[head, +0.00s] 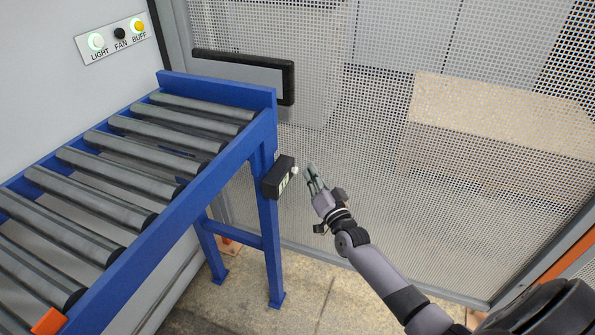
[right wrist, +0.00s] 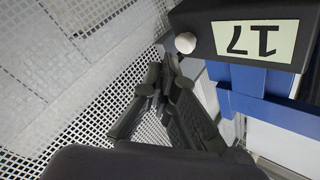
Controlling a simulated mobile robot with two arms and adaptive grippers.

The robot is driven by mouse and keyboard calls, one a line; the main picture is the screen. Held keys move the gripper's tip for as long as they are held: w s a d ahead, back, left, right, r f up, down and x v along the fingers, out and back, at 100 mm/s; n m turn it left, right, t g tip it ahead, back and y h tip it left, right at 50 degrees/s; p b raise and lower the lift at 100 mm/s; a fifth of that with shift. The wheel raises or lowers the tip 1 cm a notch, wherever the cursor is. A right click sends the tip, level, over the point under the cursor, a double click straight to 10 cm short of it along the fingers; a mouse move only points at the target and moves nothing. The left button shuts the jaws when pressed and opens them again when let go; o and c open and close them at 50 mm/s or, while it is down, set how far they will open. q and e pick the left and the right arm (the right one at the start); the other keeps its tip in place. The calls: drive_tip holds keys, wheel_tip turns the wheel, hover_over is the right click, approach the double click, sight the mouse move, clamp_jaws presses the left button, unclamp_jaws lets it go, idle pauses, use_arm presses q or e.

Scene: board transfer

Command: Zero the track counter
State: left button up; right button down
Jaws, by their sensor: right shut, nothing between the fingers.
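The track counter (head: 279,177) is a small black box on the outer side of the blue roller track's end leg. A white knob sticks out of its side towards my right gripper. In the right wrist view the counter (right wrist: 228,60) fills the top right, its pale display reading 17 upside down, with the white knob (right wrist: 185,43) at its left edge. My right gripper (head: 312,172) is shut and empty, just right of the knob with a small gap in the head view. In the wrist view its fingers (right wrist: 168,72) point towards the knob. My left gripper is not in view.
The blue roller track (head: 192,190) runs along the left. A perforated mesh panel (head: 380,180) stands behind my gripper, with a black handle (head: 290,84) beyond the track. A wall plate (head: 110,40) carries LIGHT, FAN and BUFF buttons. An orange block (head: 48,322) is at lower left.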

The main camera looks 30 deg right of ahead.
drive_tip(key=shift+w, duration=0.1)
idle(0.6)
drive_tip(key=shift+w+a, duration=0.25)
drive_tip(key=shift+a, duration=0.05)
drive_tip(key=shift+w+a, duration=0.3)
idle(0.8)
drive_tip(key=shift+d, duration=0.1)
drive_tip(key=shift+s+d, duration=0.45)
drive_tip(key=shift+s, duration=0.2)
drive_tip(key=shift+d, duration=0.1)
drive_tip(key=s+d, duration=0.1)
drive_tip(key=s, duration=0.1)
drive_tip(key=s+d+p, duration=0.1)
drive_tip(key=d, duration=0.1)
drive_tip(key=shift+s, duration=0.4)
idle(0.7)
